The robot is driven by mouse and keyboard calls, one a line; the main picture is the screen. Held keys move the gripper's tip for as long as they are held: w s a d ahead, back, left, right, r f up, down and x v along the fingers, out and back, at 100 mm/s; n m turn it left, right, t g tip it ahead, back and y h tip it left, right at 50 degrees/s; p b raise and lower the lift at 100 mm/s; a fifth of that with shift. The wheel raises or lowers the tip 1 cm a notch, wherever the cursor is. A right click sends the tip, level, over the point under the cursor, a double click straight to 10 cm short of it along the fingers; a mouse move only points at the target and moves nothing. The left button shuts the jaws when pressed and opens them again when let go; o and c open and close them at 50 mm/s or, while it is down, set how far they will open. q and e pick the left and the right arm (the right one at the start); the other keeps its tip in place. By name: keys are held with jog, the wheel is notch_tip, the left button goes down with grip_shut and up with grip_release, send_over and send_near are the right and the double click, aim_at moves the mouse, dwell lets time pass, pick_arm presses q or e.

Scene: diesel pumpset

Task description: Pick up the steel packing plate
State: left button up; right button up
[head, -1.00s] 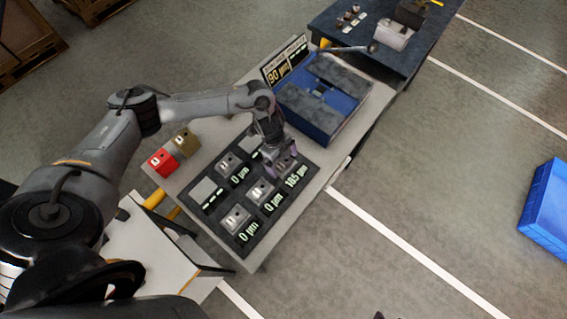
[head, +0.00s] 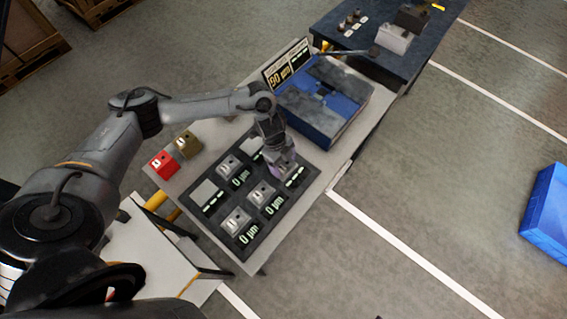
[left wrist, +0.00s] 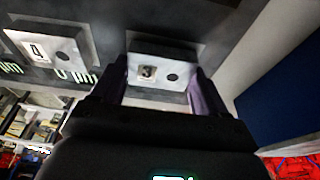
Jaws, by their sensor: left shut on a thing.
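My left gripper (head: 283,170) is over the right side of a black panel (head: 222,206) on the grey bench. In the left wrist view, a grey steel plate marked 3 (left wrist: 160,72), with a dark round hole, sits between its two purple fingers (left wrist: 162,92), which are shut on it. A pale square shows behind this plate on the dark panel; the gap between them is hard to judge. A similar plate marked 4 (left wrist: 45,48) lies to its left. In the head view, several similar steel plates (head: 237,220) rest on the panel, and the gripper mostly hides the held one.
A red block (head: 163,164) and an olive block (head: 187,144) stand at the bench's left edge. A blue case (head: 318,112) and a display reading 90 µm (head: 287,65) are behind the gripper. A blue crate (head: 547,215) is on the floor at right.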

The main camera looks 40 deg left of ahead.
aim_at(287, 167)
pick_arm(q)
jog(key=shift+r, duration=0.5)
notch_tip(287, 167, up, 3)
jog(key=shift+w+f, duration=0.1)
jog(key=shift+f, duration=0.1)
jog(key=w+d+r, duration=0.3)
jog(key=d+r, duration=0.4)
jog(key=d, duration=0.4)
jog(key=shift+d, duration=0.1)
jog(key=shift+w, duration=0.1)
